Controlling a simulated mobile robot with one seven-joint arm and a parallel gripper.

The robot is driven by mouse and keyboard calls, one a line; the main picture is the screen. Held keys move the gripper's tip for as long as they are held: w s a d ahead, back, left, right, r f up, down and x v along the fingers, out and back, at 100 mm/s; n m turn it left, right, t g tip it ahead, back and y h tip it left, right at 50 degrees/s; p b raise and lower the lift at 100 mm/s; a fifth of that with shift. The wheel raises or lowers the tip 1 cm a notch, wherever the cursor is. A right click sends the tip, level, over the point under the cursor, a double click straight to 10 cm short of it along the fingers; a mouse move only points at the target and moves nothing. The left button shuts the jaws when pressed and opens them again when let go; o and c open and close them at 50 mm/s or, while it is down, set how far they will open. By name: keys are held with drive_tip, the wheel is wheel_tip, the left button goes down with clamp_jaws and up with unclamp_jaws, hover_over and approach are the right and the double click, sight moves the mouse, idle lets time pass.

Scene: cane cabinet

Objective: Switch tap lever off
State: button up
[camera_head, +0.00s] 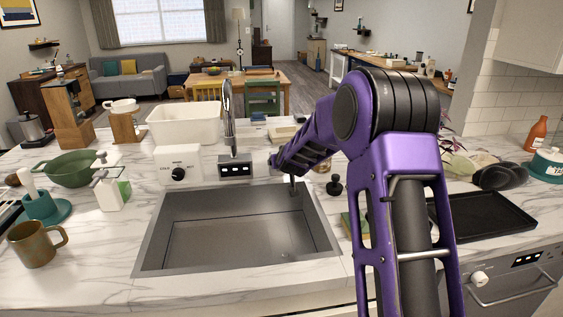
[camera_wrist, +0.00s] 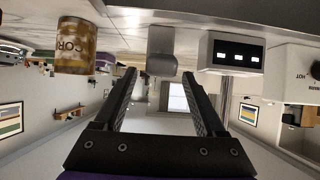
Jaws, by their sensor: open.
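A grey metal piece (camera_wrist: 162,48), which looks like the tap lever, shows in the wrist view with its rounded end ahead of and between my fingertips. I cannot make out whether a finger touches it. My gripper (camera_wrist: 159,76) is open, one finger on each side, with nothing held. The tall tap spout (camera_head: 228,104) stands behind the sink.
A white box with a hot/cold dial (camera_head: 178,172) stands left of the display. The sink (camera_head: 240,240) is empty. A corn can (camera_wrist: 74,48) is close to the left finger in the wrist view. A black tray (camera_head: 485,215) lies to the right.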

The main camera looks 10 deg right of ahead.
drive_tip(key=b+v, duration=0.1)
drive_tip(key=v, duration=1.6)
drive_tip(key=shift+s, duration=0.25)
